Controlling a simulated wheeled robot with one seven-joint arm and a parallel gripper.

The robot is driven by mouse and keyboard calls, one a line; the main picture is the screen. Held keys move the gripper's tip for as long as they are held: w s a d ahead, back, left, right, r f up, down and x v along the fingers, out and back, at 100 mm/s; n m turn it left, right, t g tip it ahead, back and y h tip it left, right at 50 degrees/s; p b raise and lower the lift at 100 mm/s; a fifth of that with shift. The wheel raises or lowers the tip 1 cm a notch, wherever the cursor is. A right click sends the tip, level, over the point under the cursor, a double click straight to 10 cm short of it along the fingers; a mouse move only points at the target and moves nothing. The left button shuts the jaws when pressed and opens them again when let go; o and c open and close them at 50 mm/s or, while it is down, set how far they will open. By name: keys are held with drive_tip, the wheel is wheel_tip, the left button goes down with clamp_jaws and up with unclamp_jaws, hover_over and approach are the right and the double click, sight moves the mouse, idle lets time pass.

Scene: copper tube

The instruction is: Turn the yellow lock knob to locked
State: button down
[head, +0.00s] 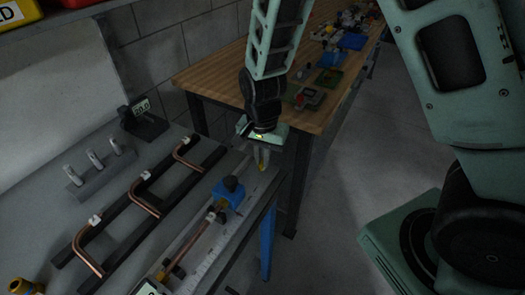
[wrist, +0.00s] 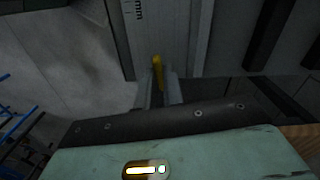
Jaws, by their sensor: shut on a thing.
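The yellow lock knob (wrist: 158,70) is a small narrow tab at the end of a grey rail with millimetre marks (wrist: 160,20) in the wrist view. My gripper (wrist: 159,92) is shut on it, with one finger on each side. In the head view my gripper (head: 262,157) points down at the far end of the bench, and a bit of yellow shows by its fingertips. The fingers hide part of the knob, and I cannot read its lock position.
A blue clamp (head: 232,191) with a dark knob sits on the rail near my gripper. A straight copper tube (head: 188,248) lies along the rail. Bent copper tubes (head: 137,206) rest on a black rack to the left. A wooden table (head: 225,72) stands behind.

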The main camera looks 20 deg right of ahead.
drive_tip(key=shift+w+r+m+p, duration=0.1)
drive_tip(key=shift+m+p, duration=0.45)
drive_tip(key=shift+m, duration=0.45)
drive_tip(key=c, duration=1.5)
unclamp_jaws()
wheel_tip(320, 180, up, 17)
drive_tip(key=shift+r, duration=0.15)
